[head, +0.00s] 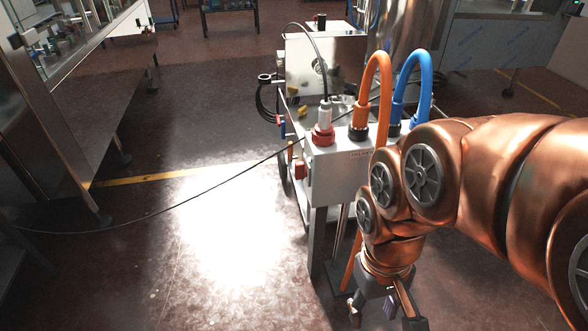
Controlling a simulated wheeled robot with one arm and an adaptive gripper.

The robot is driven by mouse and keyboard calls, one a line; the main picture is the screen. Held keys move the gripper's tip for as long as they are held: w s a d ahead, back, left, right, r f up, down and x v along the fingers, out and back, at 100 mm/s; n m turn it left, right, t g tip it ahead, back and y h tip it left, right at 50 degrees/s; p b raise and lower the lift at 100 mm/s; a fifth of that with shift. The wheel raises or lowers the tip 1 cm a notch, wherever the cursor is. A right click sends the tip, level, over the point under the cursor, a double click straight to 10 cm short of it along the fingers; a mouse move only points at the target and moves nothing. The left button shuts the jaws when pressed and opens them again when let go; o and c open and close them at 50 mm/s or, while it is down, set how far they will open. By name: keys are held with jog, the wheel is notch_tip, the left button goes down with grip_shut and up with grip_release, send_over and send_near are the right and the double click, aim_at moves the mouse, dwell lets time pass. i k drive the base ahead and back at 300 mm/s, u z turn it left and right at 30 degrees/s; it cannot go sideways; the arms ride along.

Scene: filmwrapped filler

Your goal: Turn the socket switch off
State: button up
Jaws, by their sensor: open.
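A grey socket box (338,172) stands on a post in the middle of the head view. A red socket with a pale plug (323,125) sits on its top, beside thick orange (373,90) and blue (417,75) cables. A small red-orange part (300,168) sticks out on the box's left side; it may be the switch, but I cannot tell its position. My gripper (384,312) is open and points down, low and to the right of the box. It is apart from the box, and I see nothing between its fingers. My arm hides the box's right part.
A thin black cable (165,210) runs from the box across the floor to the left. A steel machine (310,65) stands behind the box. Metal equipment (70,100) fills the left edge. The floor (215,265) left of the box is mostly clear.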

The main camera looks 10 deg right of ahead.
aim_at(300, 167)
jog(key=z, duration=0.05)
jog(key=k, duration=0.45)
jog(key=u, duration=0.95)
jog(key=i, duration=1.3)
jog(key=u, duration=0.2)
